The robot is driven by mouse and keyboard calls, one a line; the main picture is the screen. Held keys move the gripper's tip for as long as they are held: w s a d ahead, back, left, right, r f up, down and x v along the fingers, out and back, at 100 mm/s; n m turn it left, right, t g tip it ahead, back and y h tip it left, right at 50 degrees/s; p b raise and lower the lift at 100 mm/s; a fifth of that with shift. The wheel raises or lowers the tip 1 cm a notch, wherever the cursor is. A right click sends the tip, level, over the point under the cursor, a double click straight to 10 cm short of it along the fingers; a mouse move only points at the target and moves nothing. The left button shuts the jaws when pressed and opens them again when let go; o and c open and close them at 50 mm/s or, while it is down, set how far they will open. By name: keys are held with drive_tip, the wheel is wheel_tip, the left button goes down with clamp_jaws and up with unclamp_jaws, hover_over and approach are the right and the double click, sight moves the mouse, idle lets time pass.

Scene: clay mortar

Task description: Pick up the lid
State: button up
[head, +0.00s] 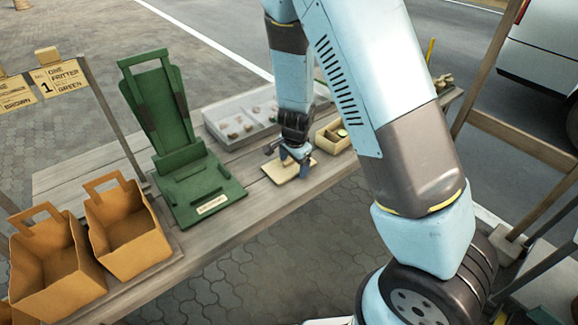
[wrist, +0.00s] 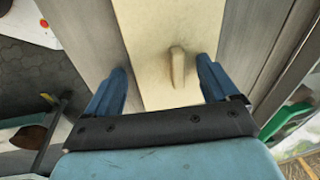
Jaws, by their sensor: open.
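The lid (wrist: 160,35) is a flat pale cream board with a raised handle (wrist: 177,68) on top. It lies on the grey plank table. In the head view the lid (head: 281,174) shows partly under my gripper (head: 290,158), near the middle of the table. In the wrist view my gripper (wrist: 160,85) is open, its two blue fingers apart, with the handle in the gap between them, nearer the right finger. The fingers do not appear to touch the handle. Their height above the lid is hard to tell.
A green stand (head: 190,176) and a grey tray (head: 232,126) with small pieces are left of my gripper. A small pale wooden box (head: 327,139) is close on its right. Orange-brown bags (head: 125,232) stand at the left end. The table's bare front strip (head: 255,217) is clear.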

drive_tip(key=shift+s, duration=0.1)
drive_tip(key=c, duration=1)
drive_tip(key=shift+c, duration=0.2)
drive_tip(key=shift+r, duration=0.7)
drive_tip(key=s+d+r, duration=0.1)
drive_tip(key=r, duration=0.1)
drive_tip(key=s+r, duration=0.1)
drive_tip(key=r, duration=0.2)
drive_tip(key=s+d+r, duration=0.1)
drive_tip(key=s+r, duration=0.1)
drive_tip(key=r, duration=0.1)
drive_tip(key=shift+s+d, duration=0.1)
drive_tip(key=shift+d, duration=0.25)
drive_tip(key=s+d+r, duration=0.1)
drive_tip(key=s, duration=0.1)
drive_tip(key=s+d, duration=0.1)
drive_tip(key=s+d+r, duration=0.1)
drive_tip(key=s, duration=0.1)
drive_tip(key=shift+s+d+r, duration=0.35)
drive_tip(key=shift+d, duration=0.05)
drive_tip(key=shift+c, duration=0.2)
drive_tip(key=shift+s+d+r, duration=0.4)
drive_tip(key=shift+s+d, duration=0.25)
drive_tip(key=shift+s, duration=0.1)
